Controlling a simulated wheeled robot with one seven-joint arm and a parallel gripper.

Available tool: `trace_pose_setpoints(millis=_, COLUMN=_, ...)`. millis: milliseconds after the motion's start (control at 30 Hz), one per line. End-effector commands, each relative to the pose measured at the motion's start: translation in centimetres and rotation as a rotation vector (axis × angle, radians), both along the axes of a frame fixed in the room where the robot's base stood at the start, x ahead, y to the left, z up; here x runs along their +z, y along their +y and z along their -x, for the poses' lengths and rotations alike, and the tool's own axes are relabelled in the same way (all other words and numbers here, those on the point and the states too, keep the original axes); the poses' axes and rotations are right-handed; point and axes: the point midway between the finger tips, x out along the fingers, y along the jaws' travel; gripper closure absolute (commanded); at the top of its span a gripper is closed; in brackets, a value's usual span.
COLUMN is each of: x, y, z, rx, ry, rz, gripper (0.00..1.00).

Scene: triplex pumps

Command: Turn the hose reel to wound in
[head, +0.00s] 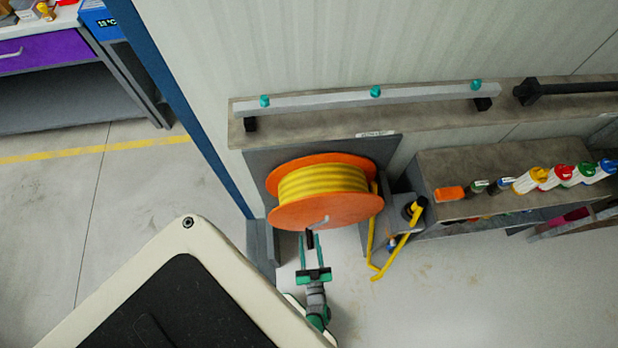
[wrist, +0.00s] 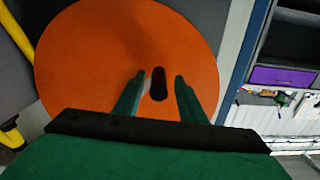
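The hose reel (head: 325,210) has orange discs with yellow hose (head: 322,183) wound on its drum, mounted against a grey backing panel. A crank with a black handle (head: 310,239) sticks out from its front disc. My gripper (head: 312,252) is open in front of the disc, its green fingers pointing at the handle. In the wrist view, the orange disc (wrist: 95,60) fills much of the picture. The black handle (wrist: 158,84) shows between my two fingertips (wrist: 160,80), with a gap on each side. I cannot tell how deep the handle is between the fingers.
A yellow hose end (head: 392,258) hangs at the reel's right. A shelf (head: 500,165) with several coloured bottles stands further right. A grey rail (head: 350,100) with teal knobs runs above. A blue post (head: 185,95) stands left. Floor at the lower right is clear.

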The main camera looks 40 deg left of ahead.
Motion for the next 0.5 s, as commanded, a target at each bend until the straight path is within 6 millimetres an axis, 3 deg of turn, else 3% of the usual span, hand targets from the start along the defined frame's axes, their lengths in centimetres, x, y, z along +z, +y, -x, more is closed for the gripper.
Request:
trace_pose_setpoints(millis=200, x=0.0, y=2.0, z=-1.9, rx=-0.004, ry=0.0, rz=-0.001, gripper=0.63)
trace_pose_setpoints(millis=500, x=0.0, y=2.7, z=-2.4, rx=-0.003, ry=0.0, rz=0.0, gripper=0.63)
